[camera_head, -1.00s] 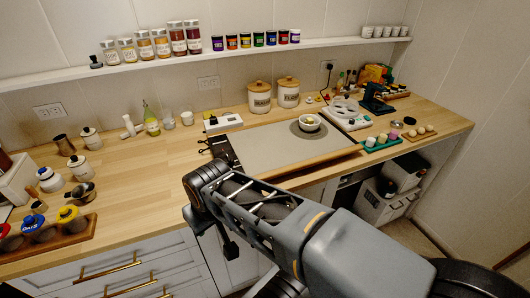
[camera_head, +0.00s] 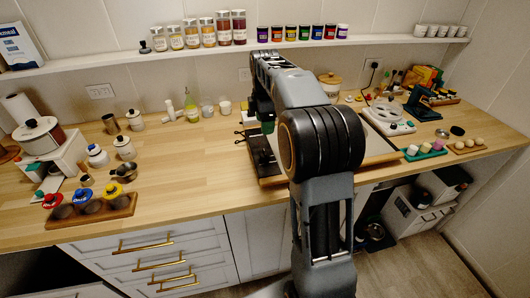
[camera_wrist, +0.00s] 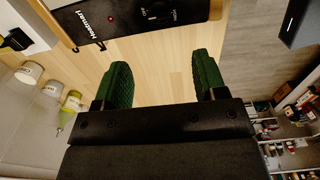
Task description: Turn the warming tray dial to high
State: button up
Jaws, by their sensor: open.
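The warming tray's black control panel (camera_head: 262,156) lies on the wooden counter, and my arm hides most of the tray to its right. In the wrist view the panel (camera_wrist: 88,22) crosses the top, with white lettering and a small red light. The dial (camera_wrist: 154,11) is at the top edge, dark against the black panel, so its exact setting is unclear. My gripper (camera_wrist: 162,73) is open and empty, its two green-padded fingers apart over bare wood, below the panel in that view. In the head view my gripper (camera_head: 265,115) is above the panel's far end, partly hidden.
A white device (camera_wrist: 22,22) sits beside the panel in the wrist view. A lidded canister (camera_head: 330,84) stands behind my arm. The counter left of the panel is clear.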

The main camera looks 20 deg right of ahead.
aim_at(265, 152)
notch_tip(265, 152, down, 13)
jog(key=shift+f, duration=0.1)
dwell(0.4)
jog(key=c, duration=0.9)
